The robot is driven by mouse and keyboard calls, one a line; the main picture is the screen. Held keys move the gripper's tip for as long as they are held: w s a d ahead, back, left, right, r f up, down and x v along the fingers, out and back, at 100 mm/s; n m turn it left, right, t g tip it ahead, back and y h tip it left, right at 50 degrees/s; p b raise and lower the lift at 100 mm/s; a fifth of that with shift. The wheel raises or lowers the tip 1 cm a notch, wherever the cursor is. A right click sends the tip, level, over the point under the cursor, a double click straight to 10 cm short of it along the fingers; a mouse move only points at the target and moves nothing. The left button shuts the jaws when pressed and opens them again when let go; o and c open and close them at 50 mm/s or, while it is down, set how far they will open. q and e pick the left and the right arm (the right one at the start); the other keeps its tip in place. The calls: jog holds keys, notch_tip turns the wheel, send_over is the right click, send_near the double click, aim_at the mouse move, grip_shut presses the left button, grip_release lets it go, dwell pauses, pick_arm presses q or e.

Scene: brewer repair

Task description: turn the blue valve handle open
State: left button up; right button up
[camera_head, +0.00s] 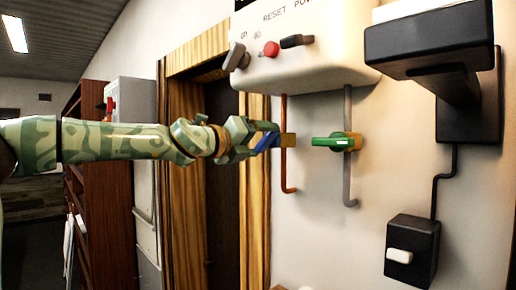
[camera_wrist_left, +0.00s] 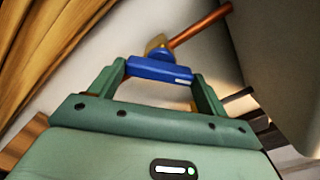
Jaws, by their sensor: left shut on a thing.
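The blue valve handle (camera_head: 266,142) sits on a brass valve body (camera_head: 287,140) on the copper pipe below the white brewer box. My left gripper (camera_head: 262,132) is at this handle, its fingers closed around it. In the left wrist view the blue handle (camera_wrist_left: 160,69) lies crosswise between the two green fingertips (camera_wrist_left: 158,72), with the brass valve and copper pipe (camera_wrist_left: 200,25) behind it. The handle's far side is partly hidden by the fingers in the head view. My right gripper is not in view.
A green valve handle (camera_head: 334,142) is on the grey pipe (camera_head: 348,185) to the right. The white box (camera_head: 310,50) with switches hangs just above. A black bracket (camera_head: 430,45) and a black switch box (camera_head: 412,250) are on the wall at right. A wooden door frame (camera_head: 258,220) stands behind my arm.

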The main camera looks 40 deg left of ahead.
pick_arm(q)
jog(key=n, duration=0.4)
jog(key=shift+n, duration=0.3)
jog(key=n, duration=0.4)
jog(key=shift+n+p, duration=0.4)
jog(key=o, duration=1)
jog(key=shift+w, duration=0.1)
jog(key=s+b, duration=0.1)
jog(key=s, duration=0.4)
jog(key=s+a+b, duration=0.1)
jog(key=s+b, duration=0.1)
jog(key=s, duration=0.4)
jog(key=s+b, duration=0.2)
jog(key=s, duration=0.3)
jog(key=shift+s+a, duration=0.15)
jog(key=shift+a, duration=0.1)
